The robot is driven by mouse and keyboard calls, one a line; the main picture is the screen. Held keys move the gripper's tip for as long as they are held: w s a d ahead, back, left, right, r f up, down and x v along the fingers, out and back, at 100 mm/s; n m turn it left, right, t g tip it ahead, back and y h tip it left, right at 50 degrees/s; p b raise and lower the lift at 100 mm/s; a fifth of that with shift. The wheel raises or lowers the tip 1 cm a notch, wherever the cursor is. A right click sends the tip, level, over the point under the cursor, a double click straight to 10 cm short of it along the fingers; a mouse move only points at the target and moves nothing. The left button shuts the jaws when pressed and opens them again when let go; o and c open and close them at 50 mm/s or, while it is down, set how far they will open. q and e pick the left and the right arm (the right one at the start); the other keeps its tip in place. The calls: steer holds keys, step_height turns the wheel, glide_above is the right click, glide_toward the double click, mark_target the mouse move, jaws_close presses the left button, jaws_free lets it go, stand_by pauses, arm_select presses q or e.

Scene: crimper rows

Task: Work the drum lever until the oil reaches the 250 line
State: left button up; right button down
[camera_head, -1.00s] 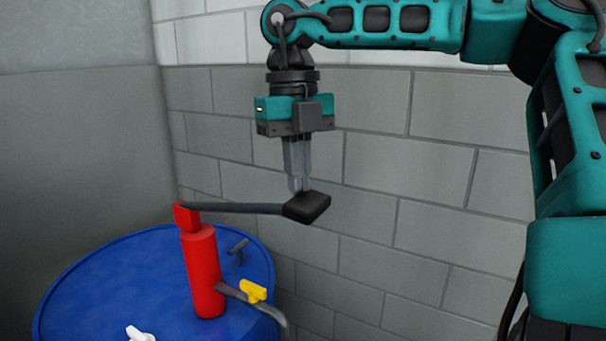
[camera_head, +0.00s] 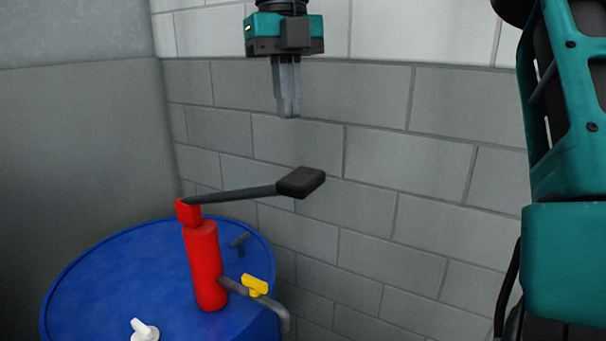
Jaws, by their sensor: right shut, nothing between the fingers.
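The red pump (camera_head: 204,265) stands upright on the blue drum (camera_head: 95,285). Its grey lever (camera_head: 238,193) reaches to the right and tilts slightly up, ending in a black handle pad (camera_head: 301,182). A spout (camera_head: 270,303) with a yellow valve handle (camera_head: 255,285) comes off the pump's right side. My right gripper (camera_head: 288,116) is shut and empty, pointing down, well above the handle pad and apart from it. My left gripper is not in view. No oil and no 250 line show here.
A white cap (camera_head: 144,330) and a small dark fitting (camera_head: 238,242) sit on the drum top. A grey block wall (camera_head: 440,200) stands behind and to the right. The space between my gripper and the handle pad is clear.

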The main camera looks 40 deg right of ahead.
steer(key=shift+w+r, duration=0.15)
steer(key=shift+r, duration=1.8)
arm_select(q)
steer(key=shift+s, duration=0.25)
arm_select(e)
steer(key=shift+f, duration=0.1)
